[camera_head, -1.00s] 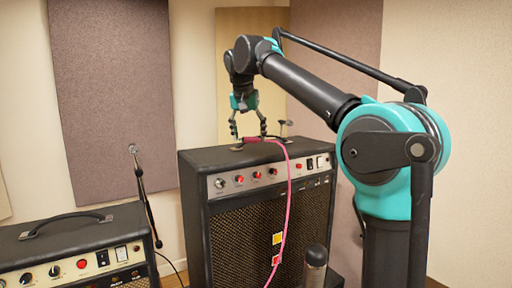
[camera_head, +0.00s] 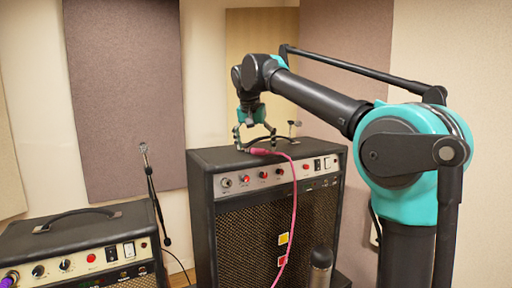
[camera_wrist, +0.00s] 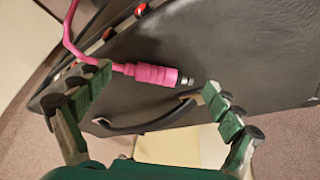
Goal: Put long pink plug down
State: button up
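The long pink plug (camera_head: 262,151) with its metal tip appears to lie on the top of the tall black amp (camera_head: 206,162), near the front edge. Its pink cable (camera_head: 293,212) hangs down the amp's front. My gripper (camera_head: 256,144) is open just above the amp top, its fingers spread apart. In the wrist view the plug (camera_wrist: 157,75) lies across the gap between the fingers, with its metal tip pointing right. Clear space shows between the plug and the right finger; the left finger is close to the cable end.
The amp's carry handle (camera_wrist: 140,127) lies beside the plug. A smaller amp (camera_head: 85,231) stands at the left, with a microphone on a stand (camera_head: 151,185) between the amps. Another microphone (camera_head: 320,258) stands in front of the tall amp. Much of the amp top is bare.

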jog(key=shift+r, duration=0.1)
jog(key=v, duration=1.2)
jog(key=shift+r, duration=0.1)
